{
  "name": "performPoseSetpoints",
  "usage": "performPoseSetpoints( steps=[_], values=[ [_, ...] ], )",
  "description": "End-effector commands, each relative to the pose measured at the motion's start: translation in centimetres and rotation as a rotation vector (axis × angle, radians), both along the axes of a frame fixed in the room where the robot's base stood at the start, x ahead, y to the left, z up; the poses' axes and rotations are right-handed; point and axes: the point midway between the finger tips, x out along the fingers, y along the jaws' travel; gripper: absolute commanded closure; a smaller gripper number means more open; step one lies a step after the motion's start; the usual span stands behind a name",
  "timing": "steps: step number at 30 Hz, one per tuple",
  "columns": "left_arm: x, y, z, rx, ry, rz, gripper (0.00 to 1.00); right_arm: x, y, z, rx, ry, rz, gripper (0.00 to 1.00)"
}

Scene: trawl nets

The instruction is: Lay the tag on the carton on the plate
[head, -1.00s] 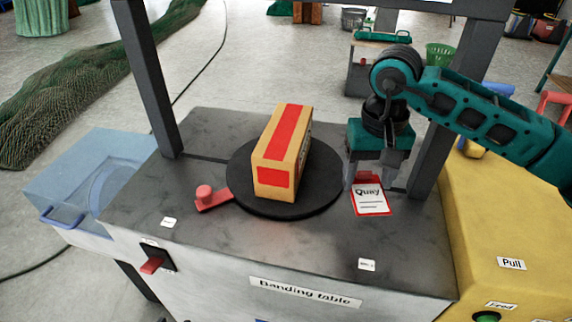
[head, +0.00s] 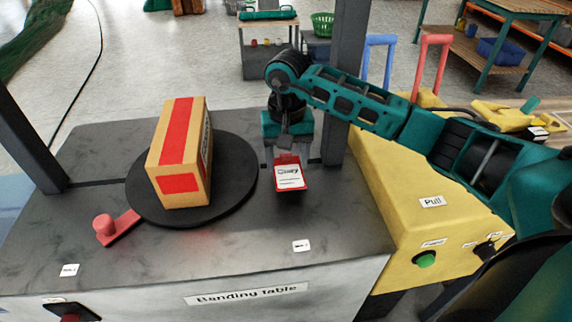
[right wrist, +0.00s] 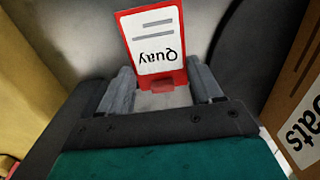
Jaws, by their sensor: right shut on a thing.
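The tag (head: 290,177) is a small red-edged card with a white face reading "Quay". My right gripper (head: 287,156) is shut on its top edge, beside the plate over the banding table. In the right wrist view the tag (right wrist: 154,42) sticks out from between the fingers (right wrist: 165,88). The carton (head: 181,150) is orange-tan with a red stripe and stands on the round dark plate (head: 232,185), left of the gripper. The carton's lettered side (right wrist: 302,125) shows at the right of the wrist view. My left gripper is not in view.
The grey banding table (head: 250,245) has dark uprights (head: 346,90) at its sides. A red knobbed lever (head: 115,228) sits at the plate's front left. A yellow machine (head: 400,215) with a green button adjoins on the right. The tabletop in front of the plate is mostly clear.

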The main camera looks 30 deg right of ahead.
Motion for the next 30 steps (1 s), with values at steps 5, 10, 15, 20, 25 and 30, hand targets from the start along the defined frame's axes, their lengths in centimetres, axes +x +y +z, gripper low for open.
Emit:
performPoseSetpoints(
  steps=[5, 10, 15, 20, 25, 30],
  values=[
    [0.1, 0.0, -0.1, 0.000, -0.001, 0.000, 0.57, -0.1, 0.1, -2.5, 0.002, 0.004, 0.000, 0.64],
    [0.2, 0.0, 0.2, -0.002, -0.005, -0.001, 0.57, 0.0, 0.0, -2.5, -0.001, 0.001, 0.001, 0.64],
    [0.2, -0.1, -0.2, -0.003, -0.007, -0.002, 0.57, 0.0, 0.0, -3.0, -0.001, 0.001, 0.001, 0.64],
    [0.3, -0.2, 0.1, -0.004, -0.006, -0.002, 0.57, 0.0, 0.0, -2.8, 0.000, 0.002, 0.000, 0.23],
    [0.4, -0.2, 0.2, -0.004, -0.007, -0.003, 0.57, 0.0, 0.0, -2.8, 0.000, 0.002, 0.001, 0.10],
    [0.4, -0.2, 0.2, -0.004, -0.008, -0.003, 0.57, 0.0, 0.0, -2.8, 0.000, 0.002, 0.001, 0.10]
  ],
)
